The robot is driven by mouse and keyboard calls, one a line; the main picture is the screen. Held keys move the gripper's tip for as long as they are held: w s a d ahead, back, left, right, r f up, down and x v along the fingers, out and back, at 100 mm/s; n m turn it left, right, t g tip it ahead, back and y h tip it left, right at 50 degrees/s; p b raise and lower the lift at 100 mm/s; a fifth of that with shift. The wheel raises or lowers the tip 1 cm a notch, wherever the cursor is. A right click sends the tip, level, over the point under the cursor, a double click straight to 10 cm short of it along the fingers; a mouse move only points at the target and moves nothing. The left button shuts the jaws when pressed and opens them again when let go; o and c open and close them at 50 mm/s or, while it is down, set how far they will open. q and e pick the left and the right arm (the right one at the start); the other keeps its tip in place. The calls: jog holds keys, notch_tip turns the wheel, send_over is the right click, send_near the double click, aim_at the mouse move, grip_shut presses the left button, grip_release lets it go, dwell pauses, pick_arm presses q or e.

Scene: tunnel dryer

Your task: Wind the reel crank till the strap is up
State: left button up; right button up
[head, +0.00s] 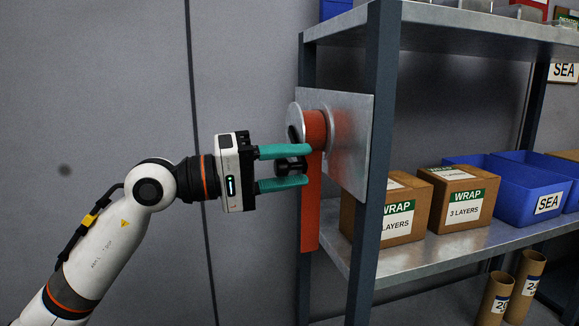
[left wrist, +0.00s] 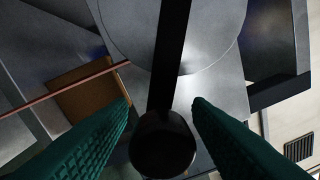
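The reel (head: 298,118) has grey round flanges and sits on a metal plate (head: 352,135) at the shelf's left post. The orange-red strap (head: 310,222) is wound on it and hangs down well below the plate. The black crank arm (left wrist: 171,60) crosses the reel disc in the left wrist view and ends in a round black knob (left wrist: 163,145). My left gripper (head: 284,168) has its teal fingers above and below the knob (head: 288,165) in the head view. Gaps show beside the knob, so the fingers look open around it. My right gripper is out of view.
A metal shelf (head: 440,262) on dark posts stands right of the reel, with cardboard WRAP boxes (head: 460,198) and blue bins (head: 515,190). Cardboard tubes (head: 495,298) stand below at the right. A grey wall (head: 250,60) lies behind, with free room around my left arm.

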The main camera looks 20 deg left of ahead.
pick_arm(q)
jog(key=b+v, duration=0.1)
jog(key=v, duration=1.1)
jog(key=shift+b, duration=0.3)
dwell(0.6)
